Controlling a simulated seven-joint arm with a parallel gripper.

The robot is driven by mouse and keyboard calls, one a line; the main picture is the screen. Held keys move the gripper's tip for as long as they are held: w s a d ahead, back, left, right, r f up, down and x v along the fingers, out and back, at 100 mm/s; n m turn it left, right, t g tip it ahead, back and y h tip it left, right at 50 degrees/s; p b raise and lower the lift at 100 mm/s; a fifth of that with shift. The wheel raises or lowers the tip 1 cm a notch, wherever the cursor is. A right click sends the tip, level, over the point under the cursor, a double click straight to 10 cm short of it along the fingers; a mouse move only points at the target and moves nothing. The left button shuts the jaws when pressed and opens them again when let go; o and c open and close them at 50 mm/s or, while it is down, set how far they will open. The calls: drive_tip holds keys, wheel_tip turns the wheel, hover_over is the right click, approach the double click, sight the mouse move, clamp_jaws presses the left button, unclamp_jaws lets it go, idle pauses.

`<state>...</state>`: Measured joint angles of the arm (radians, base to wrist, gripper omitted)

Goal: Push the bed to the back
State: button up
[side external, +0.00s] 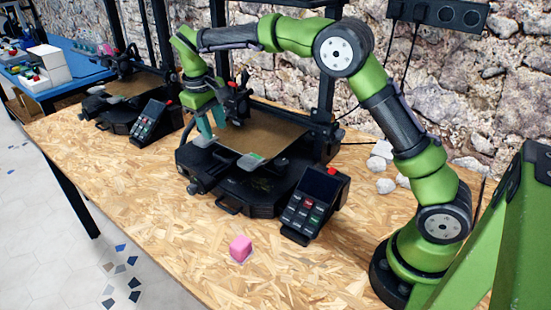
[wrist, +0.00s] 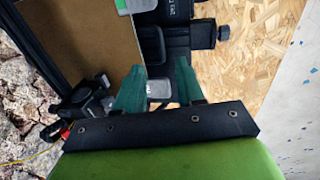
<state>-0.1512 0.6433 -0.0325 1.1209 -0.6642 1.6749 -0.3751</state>
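The printer bed (side external: 262,130) is a flat brown plate with pale corner tabs, on the black printer base (side external: 235,190) in the middle of the table. It also shows at the upper left of the wrist view (wrist: 100,45). I cannot tell whether a finger touches the bed.
White stones (side external: 381,155) lie by the stone wall. The table front is mostly clear.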

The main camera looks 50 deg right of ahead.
sight(223, 158)
drive_tip(key=f, duration=0.3)
drive_tip(key=d+f, duration=0.1)
drive_tip(key=f, duration=0.5)
drive_tip(key=shift+d, duration=0.3)
clamp_jaws()
